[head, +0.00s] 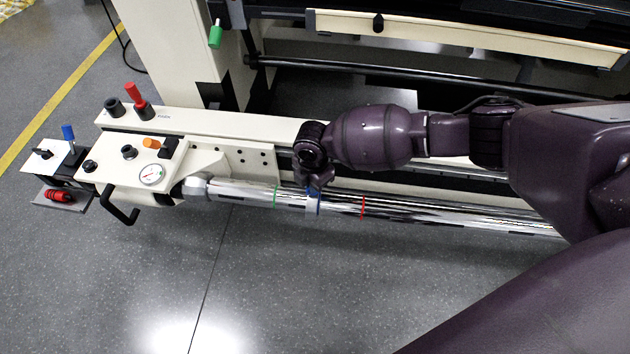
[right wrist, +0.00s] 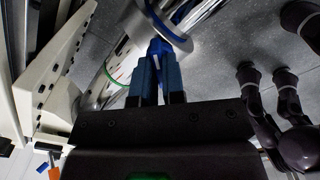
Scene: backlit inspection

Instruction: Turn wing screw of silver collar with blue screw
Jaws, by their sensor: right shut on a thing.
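The silver collar (head: 312,206) sits on the long chrome shaft, beside a blue ring (head: 318,200). Its blue wing screw (right wrist: 159,47) shows in the right wrist view between my fingertips, and the blue ring (right wrist: 168,22) arcs just beyond it. My right gripper (head: 313,190) reaches down to the collar from above and is shut on the blue screw. Its two bluish fingers (right wrist: 158,62) converge on the screw and hide part of it. In the head view the screw is mostly covered by the gripper. My left gripper is not in view.
The chrome shaft (head: 430,214) also carries a green ring (head: 275,197) and a red ring (head: 363,208). A cream control panel (head: 120,165) with knobs, a gauge (head: 151,174) and a black handle (head: 122,212) stands at left. Open grey floor lies in front.

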